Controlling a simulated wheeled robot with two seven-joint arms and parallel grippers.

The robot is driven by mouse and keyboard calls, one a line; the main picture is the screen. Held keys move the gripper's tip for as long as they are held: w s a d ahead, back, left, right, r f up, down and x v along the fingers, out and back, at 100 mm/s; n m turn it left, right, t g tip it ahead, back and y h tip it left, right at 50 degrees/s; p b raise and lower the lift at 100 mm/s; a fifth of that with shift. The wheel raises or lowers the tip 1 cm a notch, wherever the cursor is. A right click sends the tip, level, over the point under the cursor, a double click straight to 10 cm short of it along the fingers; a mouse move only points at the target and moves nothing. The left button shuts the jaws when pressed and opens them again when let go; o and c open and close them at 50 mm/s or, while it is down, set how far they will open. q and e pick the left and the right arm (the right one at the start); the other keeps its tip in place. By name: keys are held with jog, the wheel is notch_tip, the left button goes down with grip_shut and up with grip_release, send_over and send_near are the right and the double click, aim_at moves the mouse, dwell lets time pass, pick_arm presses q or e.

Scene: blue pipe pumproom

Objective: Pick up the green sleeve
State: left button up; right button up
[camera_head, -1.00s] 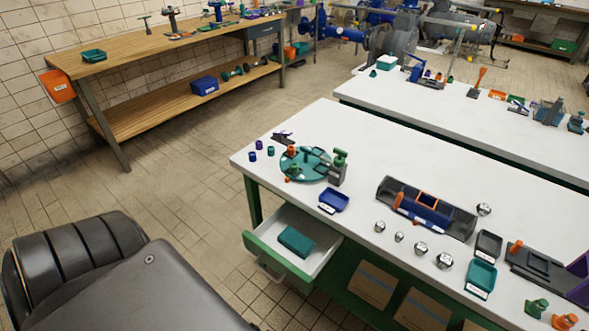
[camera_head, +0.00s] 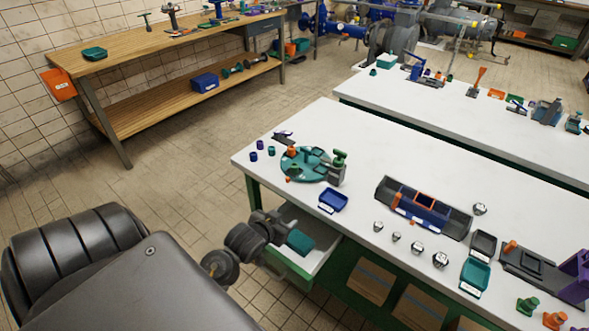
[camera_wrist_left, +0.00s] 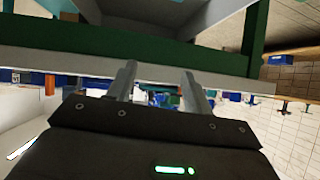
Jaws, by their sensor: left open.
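No green sleeve can be told for sure at this size. A small green piece (camera_head: 297,169) on the round teal plate (camera_head: 318,173) may be it; an orange piece (camera_head: 292,151) stands on the same plate. My left gripper (camera_head: 285,224) is at the open drawer, below and in front of the plate, apart from it. In the left wrist view its two fingers (camera_wrist_left: 159,88) are spread with nothing between them, close to the green and pale edge of the bench. My right gripper is not in view.
The open drawer (camera_head: 325,244) holds a teal box (camera_head: 299,241). On the white bench are small purple and blue sleeves (camera_head: 254,156), a green-topped device (camera_head: 337,172), a blue tray (camera_head: 333,201) and a dark-and-blue fixture (camera_head: 424,207). The tiled floor at left is clear.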

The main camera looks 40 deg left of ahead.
aim_at(293, 168)
pick_arm(q)
jog(key=w+a+r+t, duration=0.1)
jog(key=w+a+r, duration=0.1)
jog(key=w, duration=0.1)
jog(key=w+a+r+n+t, duration=0.1)
jog(key=w+a+r, duration=0.1)
jog(key=w+a, duration=0.1)
jog(key=w+a+r+t+y, duration=0.1)
jog(key=w+a+r+t, duration=0.1)
jog(key=w, duration=0.2)
jog(key=shift+w+a+r, duration=0.2)
jog(key=shift+a, duration=0.2)
jog(key=shift+w+p, duration=0.3)
jog(key=shift+w+a+n, duration=0.1)
jog(key=shift+w+n, duration=0.2)
jog(key=shift+w, duration=0.1)
jog(key=w, duration=0.1)
jog(key=w+f+p, duration=0.1)
jog(key=w, duration=0.1)
jog(key=shift+w+a+y, duration=0.15)
jog(key=shift+w+y, duration=0.15)
jog(key=shift+w+a+f, duration=0.1)
jog(key=shift+w+f, duration=0.05)
jog(key=shift+w, duration=0.15)
